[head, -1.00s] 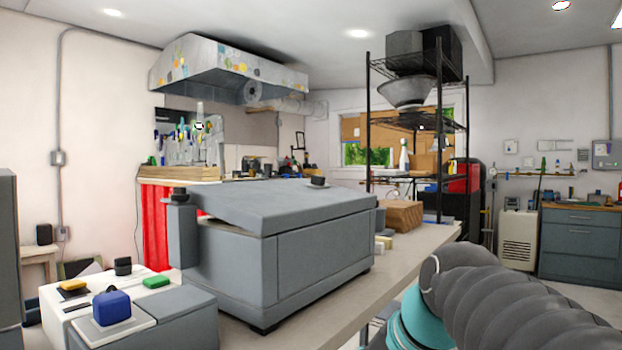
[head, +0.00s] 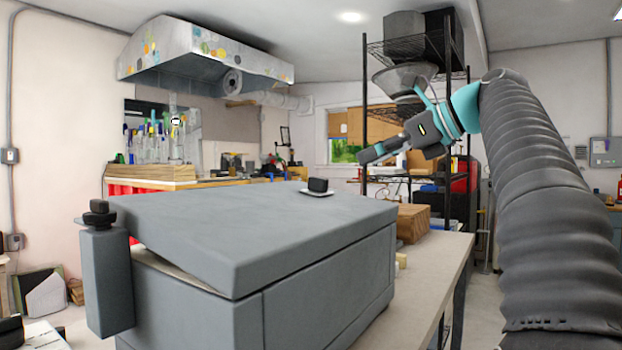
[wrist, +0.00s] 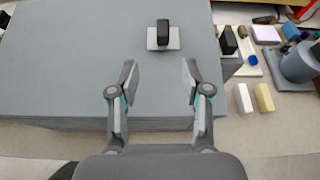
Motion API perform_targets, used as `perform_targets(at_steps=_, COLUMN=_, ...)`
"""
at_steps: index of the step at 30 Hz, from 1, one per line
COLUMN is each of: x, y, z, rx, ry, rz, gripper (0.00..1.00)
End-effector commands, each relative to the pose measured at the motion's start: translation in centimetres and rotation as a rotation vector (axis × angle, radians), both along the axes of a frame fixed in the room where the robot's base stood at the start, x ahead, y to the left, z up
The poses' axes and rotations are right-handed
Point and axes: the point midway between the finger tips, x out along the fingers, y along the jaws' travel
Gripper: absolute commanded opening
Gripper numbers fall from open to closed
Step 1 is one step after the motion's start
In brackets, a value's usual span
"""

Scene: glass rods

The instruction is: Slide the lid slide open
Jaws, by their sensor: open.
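The lid slide (head: 240,228) is a flat grey slab on top of a large grey box (head: 330,297). It sits skewed on the box, and a gap shows under its front left edge. A small black knob (head: 317,186) on a pale plate stands on the lid near its far right corner. The knob also shows in the wrist view (wrist: 163,33), ahead of my fingers. My gripper (head: 368,156) is in the air above and to the right of the knob. In the wrist view my gripper (wrist: 160,82) is open and empty, its fingers apart over the lid's edge.
A grey post (head: 106,275) with a black knob stands at the box's left corner. Brown blocks (head: 413,222) and small pale blocks (wrist: 264,98) lie on the table beside the box. A black wire shelf (head: 457,130) stands behind.

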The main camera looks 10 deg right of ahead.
Motion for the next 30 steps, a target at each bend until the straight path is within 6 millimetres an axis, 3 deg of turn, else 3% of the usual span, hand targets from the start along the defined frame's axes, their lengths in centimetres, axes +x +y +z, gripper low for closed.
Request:
perform_targets(at_steps=8, x=0.8, y=0.3, z=0.0, rx=0.036, ry=0.018, rz=-0.008, gripper=0.48)
perform_targets(at_steps=24, x=7.0, y=6.6, z=-3.7, rx=0.033, ry=0.016, rz=-0.007, gripper=0.48)
perform_targets(at_steps=30, x=8.4, y=8.1, z=-4.5, rx=0.032, ry=0.017, rz=-0.008, gripper=0.48)
